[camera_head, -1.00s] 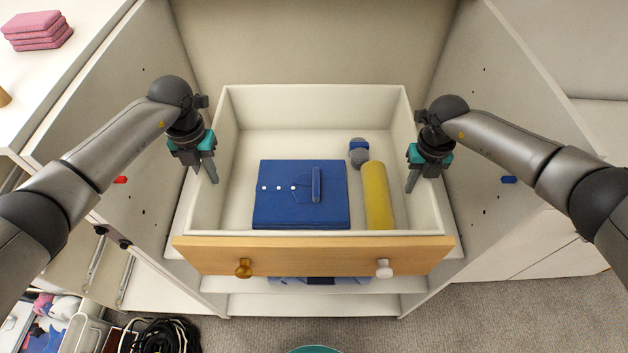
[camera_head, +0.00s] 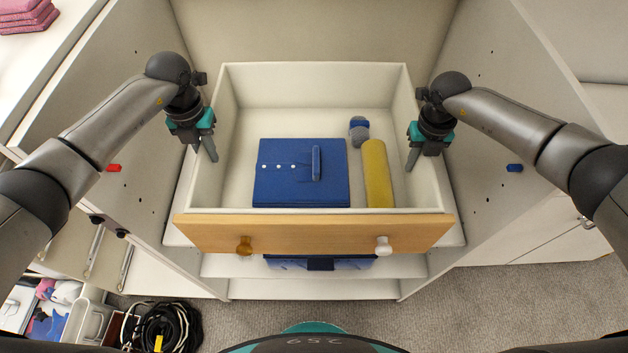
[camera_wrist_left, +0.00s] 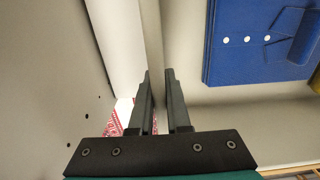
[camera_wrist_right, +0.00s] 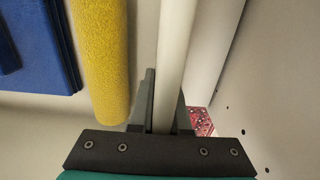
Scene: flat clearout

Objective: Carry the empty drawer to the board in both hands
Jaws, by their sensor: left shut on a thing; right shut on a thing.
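The drawer (camera_head: 320,235), white inside with a wooden front and two round knobs, sits in the white cabinet. It is not empty: it holds a folded blue garment (camera_head: 285,185), a yellow roll (camera_head: 377,175) and a small grey-and-blue thing (camera_head: 359,131). My left gripper (camera_head: 207,150) is shut on its left side wall, with the wall between the fingers in the left wrist view (camera_wrist_left: 160,105). My right gripper (camera_head: 414,158) is shut on its right side wall, which runs between the fingers in the right wrist view (camera_wrist_right: 164,105). I cannot make out a board.
Cabinet side panels stand close on both sides, with a red tag (camera_head: 113,168) and a blue tag (camera_head: 515,168). Pink folded towels (camera_head: 28,17) lie at upper left. Coiled black cable (camera_head: 165,327) lies on the floor at lower left. Carpet at lower right is clear.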

